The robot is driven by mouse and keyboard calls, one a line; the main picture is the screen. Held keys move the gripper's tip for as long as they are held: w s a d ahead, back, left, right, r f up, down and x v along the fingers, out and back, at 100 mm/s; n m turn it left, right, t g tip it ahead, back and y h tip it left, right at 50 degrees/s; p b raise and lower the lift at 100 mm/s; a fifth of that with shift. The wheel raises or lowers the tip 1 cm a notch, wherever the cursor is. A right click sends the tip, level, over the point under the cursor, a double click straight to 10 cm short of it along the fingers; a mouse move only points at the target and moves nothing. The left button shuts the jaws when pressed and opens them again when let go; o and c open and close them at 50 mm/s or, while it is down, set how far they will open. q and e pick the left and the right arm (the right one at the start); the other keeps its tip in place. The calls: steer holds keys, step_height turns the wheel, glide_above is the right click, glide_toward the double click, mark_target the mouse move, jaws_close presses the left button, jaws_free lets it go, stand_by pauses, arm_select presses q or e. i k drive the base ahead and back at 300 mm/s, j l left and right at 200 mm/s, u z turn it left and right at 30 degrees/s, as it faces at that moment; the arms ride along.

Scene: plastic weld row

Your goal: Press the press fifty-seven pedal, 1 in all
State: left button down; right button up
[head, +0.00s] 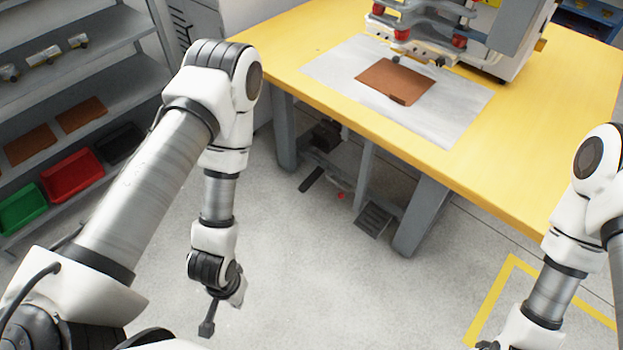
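A grey ribbed pedal (374,219) sits low under the front of the yellow table, near its right front leg. A darker flat pedal-like piece (312,180) lies to its left, with a small red part (340,196) between them. No number can be read on either. The press (450,35) stands on the table at the top, cut off by the frame. My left gripper (207,327) hangs over the floor, left of and apart from the pedals; its fingers are too small to judge. My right gripper (488,345) barely shows at the bottom edge.
The yellow table (560,110) carries a grey plate (450,115) with a brown sheet (396,82). Its legs (420,215) flank the pedals. A shelf (75,65) with red (72,174) and green (22,208) bins stands left. Floor in front is clear.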

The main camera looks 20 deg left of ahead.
mark_target(315, 174)
steer(key=i+j+z, duration=0.25)
steer(key=j, duration=0.4)
steer(key=i+j+z, duration=0.1)
steer(key=i+j, duration=0.15)
steer(key=j, duration=0.15)
steer(key=i+j+z, duration=0.15)
steer(key=j, duration=0.2)
steer(key=i+j+z, duration=0.1)
steer(key=j, duration=0.25)
steer(key=i+j+z, duration=0.1)
steer(key=j, duration=0.3)
